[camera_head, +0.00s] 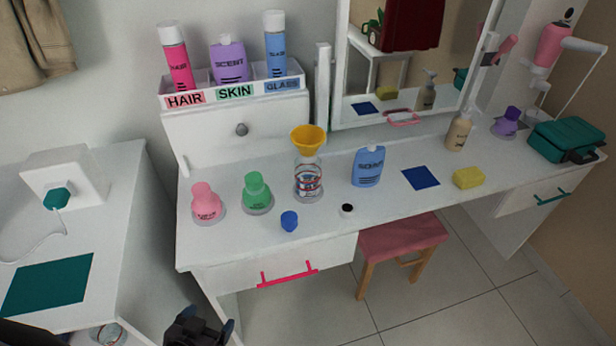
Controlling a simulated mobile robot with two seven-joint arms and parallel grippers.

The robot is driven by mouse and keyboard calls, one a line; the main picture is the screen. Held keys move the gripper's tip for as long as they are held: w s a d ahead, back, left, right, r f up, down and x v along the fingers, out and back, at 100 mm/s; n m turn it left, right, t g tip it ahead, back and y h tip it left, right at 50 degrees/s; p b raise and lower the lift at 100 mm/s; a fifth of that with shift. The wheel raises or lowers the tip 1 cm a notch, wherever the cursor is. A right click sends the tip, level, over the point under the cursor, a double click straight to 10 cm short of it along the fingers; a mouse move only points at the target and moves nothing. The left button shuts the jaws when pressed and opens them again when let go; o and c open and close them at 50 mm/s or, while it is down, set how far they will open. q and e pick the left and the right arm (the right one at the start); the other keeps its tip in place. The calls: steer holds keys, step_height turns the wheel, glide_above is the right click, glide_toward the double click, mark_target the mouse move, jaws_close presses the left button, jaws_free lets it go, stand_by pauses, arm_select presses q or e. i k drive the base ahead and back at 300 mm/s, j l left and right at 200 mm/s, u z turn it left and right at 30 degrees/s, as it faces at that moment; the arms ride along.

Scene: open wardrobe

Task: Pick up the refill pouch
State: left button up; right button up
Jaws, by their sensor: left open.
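A blue refill pouch (368,168) with a pale spout cap and dark lettering stands upright on the white dressing table (330,212), right of a clear bottle (308,178) with a yellow funnel (308,137) in its mouth. My left gripper (208,326) is dark, at the bottom edge of the view, in front of and below the table. It is open, partly cut off by the frame, and far from the pouch. No right gripper shows.
Pink (206,203) and green (257,192) bottles, a blue cap (289,220) and a small black-and-white cap (347,210) stand near the pouch. A blue mat (420,177) and yellow sponge (468,177) lie right of it. A pink stool (403,238) is below.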

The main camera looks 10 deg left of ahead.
mark_target(368, 160)
steer(key=l+u, duration=0.1)
steer(key=u, duration=0.6)
steer(key=k+l+u, duration=0.1)
steer(key=l+u, duration=0.35)
steer(key=k+l+u, duration=0.15)
steer(key=u, duration=0.3)
steer(key=k+l+u, duration=0.4)
steer(key=k+l, duration=0.3)
steer(key=l, duration=0.15)
steer(key=k+l, duration=0.15)
steer(key=l, duration=0.15)
steer(key=i, duration=0.25)
steer(key=u, duration=0.05)
